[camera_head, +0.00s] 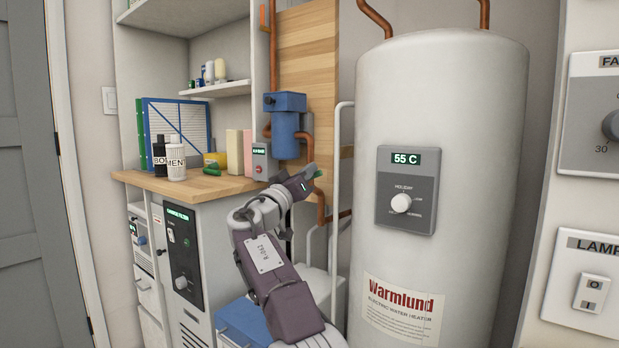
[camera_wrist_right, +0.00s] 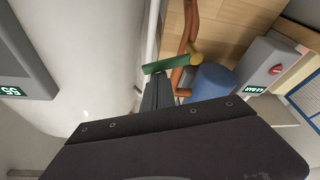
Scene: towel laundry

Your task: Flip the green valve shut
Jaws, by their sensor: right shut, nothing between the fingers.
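The green valve lever (camera_wrist_right: 168,64) shows in the right wrist view as a flat green bar beside a brass valve body (camera_wrist_right: 197,54) on a copper pipe. In the head view only a small part of the green lever (camera_head: 318,174) shows, just past my right gripper (camera_head: 308,173), which hides the rest. My right gripper is shut and empty. Its fingertips (camera_wrist_right: 158,82) are right at the lever in the wrist view; I cannot tell whether they touch it. My left gripper is not in view.
A white water heater (camera_head: 450,90) stands close on the right. A blue pump (camera_head: 287,125) and a small grey box with a red knob (camera_head: 262,162) are beside the copper pipes. A wooden counter (camera_head: 200,188) holds bottles on the left.

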